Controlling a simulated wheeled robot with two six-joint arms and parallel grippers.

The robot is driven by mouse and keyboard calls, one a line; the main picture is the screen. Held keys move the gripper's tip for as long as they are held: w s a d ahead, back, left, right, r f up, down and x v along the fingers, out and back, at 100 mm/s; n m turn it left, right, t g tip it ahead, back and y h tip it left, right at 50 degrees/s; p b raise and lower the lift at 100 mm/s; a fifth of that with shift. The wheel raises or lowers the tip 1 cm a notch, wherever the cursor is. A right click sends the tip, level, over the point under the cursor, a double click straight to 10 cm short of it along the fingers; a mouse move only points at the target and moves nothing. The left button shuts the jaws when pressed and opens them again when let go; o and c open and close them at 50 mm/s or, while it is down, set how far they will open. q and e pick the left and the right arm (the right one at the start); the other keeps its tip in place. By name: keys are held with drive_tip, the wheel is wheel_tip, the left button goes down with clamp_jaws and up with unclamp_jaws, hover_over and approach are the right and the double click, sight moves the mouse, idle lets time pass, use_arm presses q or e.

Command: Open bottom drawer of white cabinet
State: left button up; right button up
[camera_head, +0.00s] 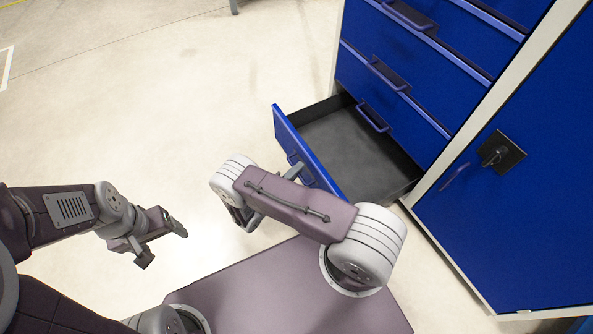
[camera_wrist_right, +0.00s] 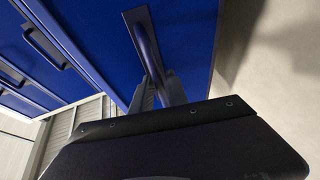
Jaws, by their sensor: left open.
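The cabinet (camera_head: 421,199) has a white frame and blue fronts. Its bottom drawer (camera_head: 352,143) stands well pulled out, with its dark, empty inside showing. My right gripper (camera_head: 299,170) is at the outer face of that drawer, partly hidden behind my arm in the head view. In the right wrist view, the fingers of my right gripper (camera_wrist_right: 159,88) lie on both sides of the drawer handle (camera_wrist_right: 146,45) and look closed on it. My left gripper (camera_head: 163,246) is open and empty, away from the cabinet at the left.
Further closed blue drawers (camera_head: 392,85) with handles are above the open one. A blue door (camera_head: 520,210) with a black latch (camera_head: 500,152) is at the right. The pale floor (camera_head: 150,110) left of the cabinet is clear.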

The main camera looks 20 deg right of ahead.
drive_tip(key=p+v, duration=0.4)
drive_tip(key=v, duration=0.5)
idle(0.3)
